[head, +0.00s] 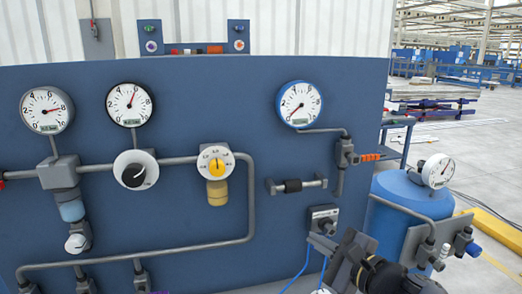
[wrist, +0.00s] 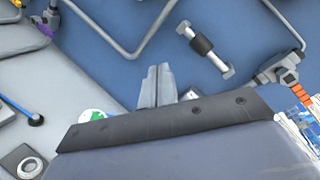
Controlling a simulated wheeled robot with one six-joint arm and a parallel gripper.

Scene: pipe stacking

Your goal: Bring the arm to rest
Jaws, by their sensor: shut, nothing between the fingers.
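My gripper (wrist: 159,72) shows in the wrist view with its two grey fingers together and nothing between them. It points towards the blue panel (wrist: 230,98), with a short pipe piece with a black sleeve (wrist: 203,46) beyond it, up and to the right. In the head view my arm is at the lower right, in front of the panel (head: 255,215). The fingertips are hard to make out there.
The panel carries gauges (head: 300,104), a black knob (head: 134,173), a yellow valve (head: 216,168) and grey pipes (head: 150,262). A blue tank (head: 395,205) with its own gauge (head: 437,171) stands right of the panel. Open floor (head: 470,150) lies behind it.

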